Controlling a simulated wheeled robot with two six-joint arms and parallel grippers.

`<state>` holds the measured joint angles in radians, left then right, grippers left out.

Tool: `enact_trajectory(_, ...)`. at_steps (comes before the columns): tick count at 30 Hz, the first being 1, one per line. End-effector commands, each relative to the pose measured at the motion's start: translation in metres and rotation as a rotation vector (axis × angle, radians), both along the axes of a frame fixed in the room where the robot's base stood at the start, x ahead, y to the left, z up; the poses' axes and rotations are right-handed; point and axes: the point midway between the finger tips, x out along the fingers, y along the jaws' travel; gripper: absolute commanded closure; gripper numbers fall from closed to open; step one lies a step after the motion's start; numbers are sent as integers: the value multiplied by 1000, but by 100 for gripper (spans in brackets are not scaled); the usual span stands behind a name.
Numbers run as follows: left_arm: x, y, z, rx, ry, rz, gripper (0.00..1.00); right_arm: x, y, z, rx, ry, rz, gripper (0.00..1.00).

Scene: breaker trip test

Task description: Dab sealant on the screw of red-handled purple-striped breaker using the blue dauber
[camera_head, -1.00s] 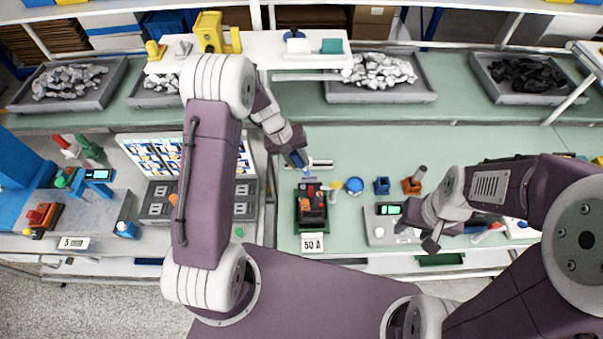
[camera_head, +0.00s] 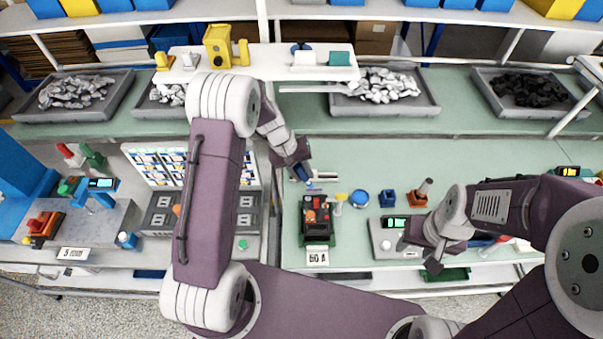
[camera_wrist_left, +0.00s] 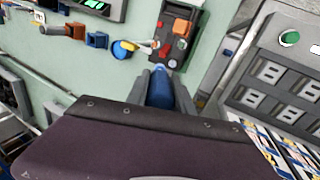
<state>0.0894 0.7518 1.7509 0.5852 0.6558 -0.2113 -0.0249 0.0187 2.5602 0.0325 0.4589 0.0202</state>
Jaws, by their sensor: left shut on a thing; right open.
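My left gripper (camera_head: 304,176) is shut on the blue dauber (camera_wrist_left: 160,92), which points toward the breaker in the left wrist view. The breaker (camera_head: 316,216) has a dark body with a red-orange handle and sits in a dark green holder behind a "50 A" label. It also shows in the left wrist view (camera_wrist_left: 178,36). The dauber's tip is close to the breaker's far end; I cannot tell whether it touches. The screw and any purple stripe are too small to make out. My right gripper (camera_head: 420,256) is open and empty by the grey meter.
A blue round pot (camera_head: 359,198), a blue cup (camera_head: 387,198) and an orange block (camera_head: 417,198) stand right of the breaker. The grey meter (camera_head: 382,240) has a green display. A grey socket panel (camera_head: 160,214) lies to the left. A white shelf (camera_head: 270,66) overhangs behind.

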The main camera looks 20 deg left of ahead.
Motion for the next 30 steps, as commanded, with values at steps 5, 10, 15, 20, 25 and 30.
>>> enact_trajectory(5, -1, 1, -19, 0, 1, 0, 100, 0, 0, -16, 0, 0, 0, 52)
enact_trajectory(10, -2, 2, -34, 0, 1, 0, 100, 0, 0, -28, 0, 0, 0, 52)
enact_trajectory(15, -2, 3, -50, 0, -1, 1, 100, 0, 0, -40, 0, 0, 0, 52)
enact_trajectory(20, -3, 4, -64, 0, -1, 1, 100, 0, 0, -51, 0, 0, 0, 52)
enact_trajectory(25, -5, 7, -72, -1, 0, -1, 100, 0, 0, -51, 0, 0, 0, 52)
enact_trajectory(30, -8, 8, -75, -1, 1, 0, 100, 0, 0, -50, 0, 0, 0, 52)
